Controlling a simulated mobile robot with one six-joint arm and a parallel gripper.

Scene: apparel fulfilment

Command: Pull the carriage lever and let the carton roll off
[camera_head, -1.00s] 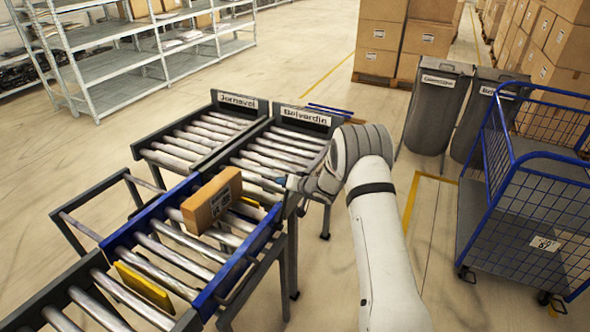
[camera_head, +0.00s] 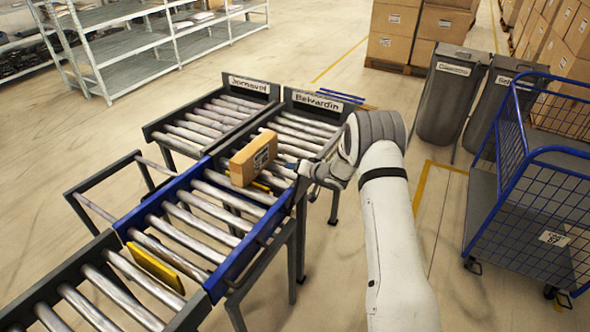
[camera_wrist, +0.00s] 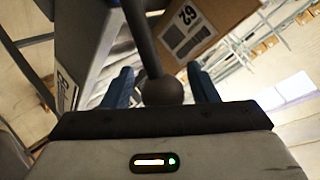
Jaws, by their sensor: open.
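The brown carton (camera_head: 253,158) stands at the far end of the blue-framed carriage (camera_head: 232,268), against the start of the Belvardin lane (camera_head: 309,125). It also shows in the wrist view (camera_wrist: 205,22), with a label. The lever (camera_wrist: 144,40), a dark rod with a round ball knob (camera_wrist: 164,91), points toward my wrist camera. My gripper (camera_wrist: 161,80) is open, with one blue finger on each side of the knob. I cannot tell whether either finger touches it. In the head view my wrist hides the lever at the carriage's right side.
The Jornavel lane (camera_head: 208,122) lies left of the Belvardin lane; its rollers are empty. A yellow plate (camera_head: 156,268) stands at the carriage's near end by the infeed rollers. A blue cage trolley (camera_head: 510,215) and grey bins (camera_head: 452,95) stand to the right.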

